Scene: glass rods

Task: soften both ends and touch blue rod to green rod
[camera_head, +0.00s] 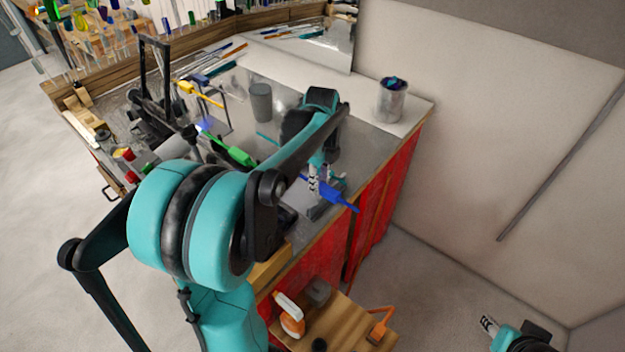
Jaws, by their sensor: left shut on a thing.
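My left gripper (318,178) is at the near right part of the bench, shut on the blue rod (338,195). The blue rod has a thick blue body and slants down toward the bench's front edge. The green rod (235,152) is farther left, apart from the blue rod. Its upper-left end is close to a small bluish flame (204,127) at the torch. My arm hides part of the bench around it. My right gripper (488,322) is low at the right, away from the bench; its finger gap is too small to judge.
A yellow rod (199,94) lies on a wire stand beyond the torch. A grey cup (261,102) stands mid-bench, and a metal can (391,100) stands at the far right corner. An orange-white spray bottle (289,314) stands on a lower wooden surface (345,325).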

